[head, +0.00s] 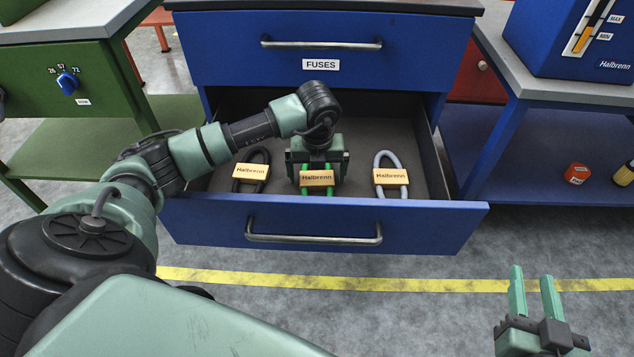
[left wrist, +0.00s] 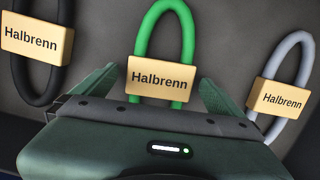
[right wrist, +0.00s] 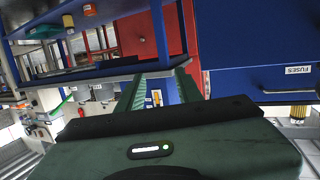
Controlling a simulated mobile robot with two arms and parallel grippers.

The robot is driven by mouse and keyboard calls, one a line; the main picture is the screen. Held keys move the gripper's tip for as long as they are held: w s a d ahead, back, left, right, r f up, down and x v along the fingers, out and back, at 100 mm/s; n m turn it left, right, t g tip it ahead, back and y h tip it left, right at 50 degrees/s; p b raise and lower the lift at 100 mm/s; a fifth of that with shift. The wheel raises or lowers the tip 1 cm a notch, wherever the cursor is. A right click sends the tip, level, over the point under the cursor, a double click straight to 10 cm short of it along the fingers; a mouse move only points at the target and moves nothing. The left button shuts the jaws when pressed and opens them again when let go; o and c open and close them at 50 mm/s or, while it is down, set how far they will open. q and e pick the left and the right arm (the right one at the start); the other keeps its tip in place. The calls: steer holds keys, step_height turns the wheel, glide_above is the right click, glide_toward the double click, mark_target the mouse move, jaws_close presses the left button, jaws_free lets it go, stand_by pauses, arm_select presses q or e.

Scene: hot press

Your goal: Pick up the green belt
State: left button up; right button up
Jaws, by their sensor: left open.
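The green belt (left wrist: 176,40) is a loop with a tan "Halbrenn" label. In the head view its label (head: 317,178) shows in the open drawer (head: 226,213), with most of the loop hidden behind my left gripper. My left gripper (head: 318,165) is inside the drawer, over the green belt. In the left wrist view its open fingers (left wrist: 155,88) stand on either side of the belt's label, and I cannot tell whether they touch it. My right gripper (head: 531,290) is open and empty over the floor at the lower right.
A black belt (head: 252,157) lies to the left and a grey belt (head: 388,159) to the right in the same drawer. The shut "FUSES" drawer (head: 420,55) is above. A green cabinet (head: 60,75) stands left and a blue bench (head: 530,140) right.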

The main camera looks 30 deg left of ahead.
arm_select(q)
steer(key=c, duration=1.4)
steer(key=shift+c, duration=0.4)
steer(key=shift+r, duration=0.1)
